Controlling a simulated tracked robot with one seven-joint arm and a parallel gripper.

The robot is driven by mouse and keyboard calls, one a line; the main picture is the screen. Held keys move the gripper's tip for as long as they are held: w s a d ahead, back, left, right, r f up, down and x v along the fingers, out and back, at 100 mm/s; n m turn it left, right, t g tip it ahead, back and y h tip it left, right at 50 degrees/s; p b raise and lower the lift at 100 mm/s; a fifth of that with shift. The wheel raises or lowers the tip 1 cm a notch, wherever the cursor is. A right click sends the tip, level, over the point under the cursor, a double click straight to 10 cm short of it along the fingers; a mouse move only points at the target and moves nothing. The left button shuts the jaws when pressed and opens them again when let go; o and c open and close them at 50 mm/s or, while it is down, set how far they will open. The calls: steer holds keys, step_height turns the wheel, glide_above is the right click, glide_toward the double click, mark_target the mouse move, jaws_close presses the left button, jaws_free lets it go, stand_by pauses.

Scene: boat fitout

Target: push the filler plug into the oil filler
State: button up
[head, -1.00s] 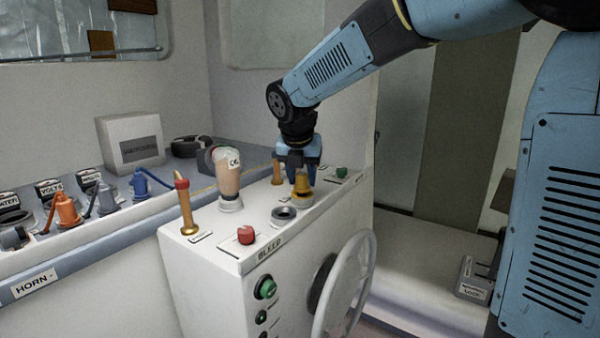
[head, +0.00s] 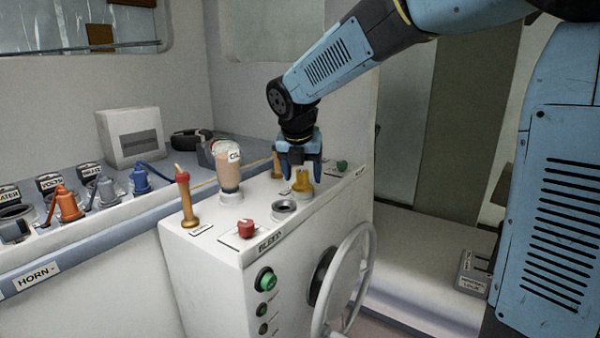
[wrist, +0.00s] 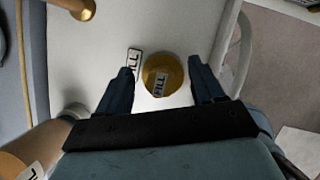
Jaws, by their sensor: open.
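The filler plug (head: 302,184) is yellow and stands upright on the white console top, at a pale ring that looks like the oil filler (head: 301,195). The wrist view shows the plug (wrist: 163,72) from above as a round disc marked FILL. I cannot tell how deep it sits, and the plug hides the filler's opening. My gripper (head: 302,176) points down over the plug. In the wrist view my gripper (wrist: 160,68) is open, with one finger on each side of the plug and gaps between.
An open dark-rimmed ring (head: 284,209), a red knob (head: 246,229), a brass lever (head: 184,200) and a labelled bottle (head: 229,166) stand on the console. A FILL plate (wrist: 134,65) lies beside the plug. A steering wheel (head: 345,280) is on the console's side.

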steer(key=v, duration=1.3)
steer(key=shift+s+r, duration=0.15)
steer(key=shift+r, duration=0.15)
steer(key=s+d+f+m, duration=0.6)
steer(key=s+d+m, duration=0.3)
steer(key=m, duration=0.7)
steer(key=s+d+f+m+t+y, duration=0.1)
steer(key=s+d+f+m, duration=0.4)
steer(key=s+d+m, duration=0.5)
steer(key=shift+s+d+f+m, duration=0.3)
steer(key=shift+s+m, duration=0.55)
steer(key=shift+m, duration=2.55)
steer(key=shift+a+f, duration=0.1)
